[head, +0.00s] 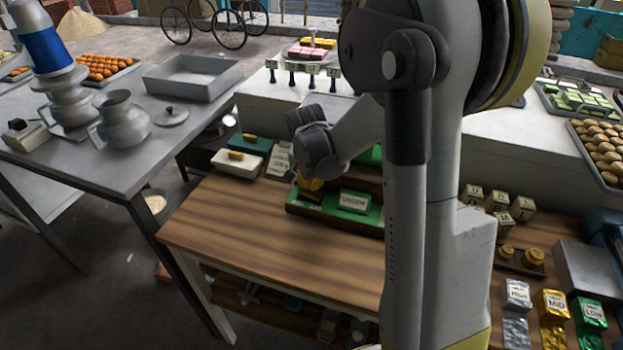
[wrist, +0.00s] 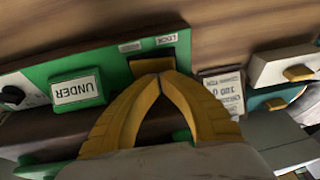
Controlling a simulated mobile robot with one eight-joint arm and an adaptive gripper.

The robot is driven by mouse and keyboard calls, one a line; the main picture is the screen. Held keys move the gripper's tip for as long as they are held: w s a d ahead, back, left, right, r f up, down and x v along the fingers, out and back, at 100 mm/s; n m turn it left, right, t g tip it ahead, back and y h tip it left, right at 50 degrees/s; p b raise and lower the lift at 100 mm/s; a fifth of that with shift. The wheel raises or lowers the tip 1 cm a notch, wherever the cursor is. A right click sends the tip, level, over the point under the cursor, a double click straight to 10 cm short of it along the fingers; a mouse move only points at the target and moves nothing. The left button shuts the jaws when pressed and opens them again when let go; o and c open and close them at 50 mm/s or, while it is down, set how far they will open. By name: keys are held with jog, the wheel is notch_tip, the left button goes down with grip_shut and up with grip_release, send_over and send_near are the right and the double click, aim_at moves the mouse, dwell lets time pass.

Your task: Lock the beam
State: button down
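A green panel (head: 330,213) stands on the wooden table with a raised green UNDER block (head: 354,201). In the wrist view the panel (wrist: 117,67) carries the UNDER block (wrist: 77,90), upside down, and small labels, one reading LOCK (wrist: 166,40). Beside that label is a dark square recess with a yellow-brown edge (wrist: 172,52). My gripper (head: 309,187) is over the panel's left end. In the wrist view my gripper's yellow fingertips (wrist: 162,75) meet at the recess's edge; I see nothing held between them. I cannot tell whether they touch it. No beam is clearly identifiable.
A white block with a yellow knob (head: 237,163) and a dark green one (head: 250,145) stand left of the panel, beside a printed card (wrist: 224,90). The wooden tabletop (head: 265,247) in front is clear. My arm hides the panel's right side in the head view.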

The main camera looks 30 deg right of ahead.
dwell(0.3)
jog(key=shift+w+a+f+g+h+b, duration=0.2)
jog(key=shift+f+g+h+b, duration=0.2)
jog(key=shift+f+b, duration=0.2)
jog(key=shift+w+a+f+g+h, duration=0.1)
jog(key=shift+w+a+g+h, duration=0.05)
jog(key=shift+g+h, duration=0.2)
jog(key=shift+s+d+r, duration=0.2)
jog(key=shift+s+d, duration=0.45)
jog(key=shift+s, duration=0.1)
jog(key=shift+r, duration=0.1)
